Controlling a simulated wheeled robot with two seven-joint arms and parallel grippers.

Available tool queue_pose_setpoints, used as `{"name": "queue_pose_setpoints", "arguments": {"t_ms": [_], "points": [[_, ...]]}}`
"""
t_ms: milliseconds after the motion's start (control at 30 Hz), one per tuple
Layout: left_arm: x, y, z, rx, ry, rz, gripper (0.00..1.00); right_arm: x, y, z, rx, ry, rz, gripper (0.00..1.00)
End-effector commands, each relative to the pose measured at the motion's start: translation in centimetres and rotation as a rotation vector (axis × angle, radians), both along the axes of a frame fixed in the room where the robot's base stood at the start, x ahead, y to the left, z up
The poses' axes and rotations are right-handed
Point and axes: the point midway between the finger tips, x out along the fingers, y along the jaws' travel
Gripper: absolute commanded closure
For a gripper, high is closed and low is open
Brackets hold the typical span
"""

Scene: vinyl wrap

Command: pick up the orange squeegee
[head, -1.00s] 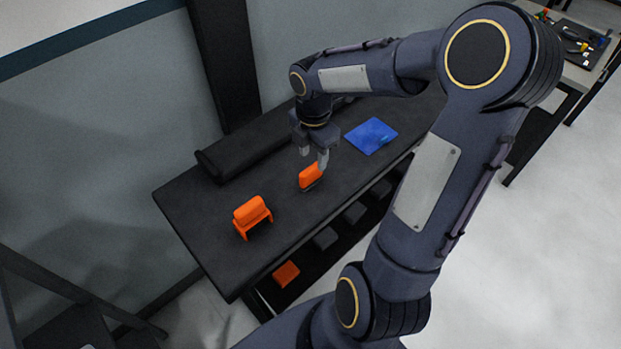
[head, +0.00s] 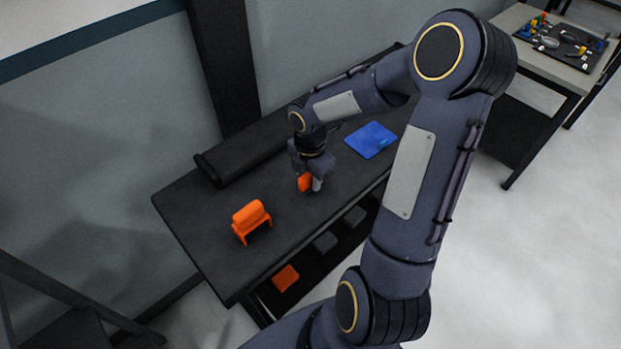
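The orange squeegee (head: 304,182) is a small orange block on the dark table, partly hidden by my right gripper. My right gripper (head: 309,184) points down from above with its fingers low at the squeegee. One finger shows on the squeegee's right side; the other is mostly hidden. I cannot tell whether the fingers are pressed on it. My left gripper is not in view.
A larger orange holder-like object (head: 251,219) stands on the table (head: 205,238) to the left. A blue flat piece (head: 371,139) lies to the right. A dark roll (head: 245,152) lies along the back. A second table (head: 545,62) with tools stands at the upper right.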

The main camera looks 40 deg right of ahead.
Motion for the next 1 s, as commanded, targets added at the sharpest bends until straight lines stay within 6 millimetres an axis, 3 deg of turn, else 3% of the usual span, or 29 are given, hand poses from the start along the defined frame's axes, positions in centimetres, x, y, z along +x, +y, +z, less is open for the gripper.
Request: {"name": "queue_pose_setpoints", "arguments": {"t_ms": [33,200,633,833,1000], "points": [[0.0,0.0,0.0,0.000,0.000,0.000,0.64,0.0,0.0,0.0,0.000,0.000,0.000,0.77],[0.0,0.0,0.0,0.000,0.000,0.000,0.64,0.0,0.0,0.0,0.000,0.000,0.000,1.00],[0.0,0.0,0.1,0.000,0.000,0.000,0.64,0.1,0.0,0.8,-0.001,-0.003,0.000,1.00],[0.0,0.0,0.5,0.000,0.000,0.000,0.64,0.1,0.0,3.6,-0.001,-0.006,-0.001,1.00],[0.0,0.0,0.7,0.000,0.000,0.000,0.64,-2.8,-0.2,6.7,-0.004,-0.006,-0.004,1.00]]}}
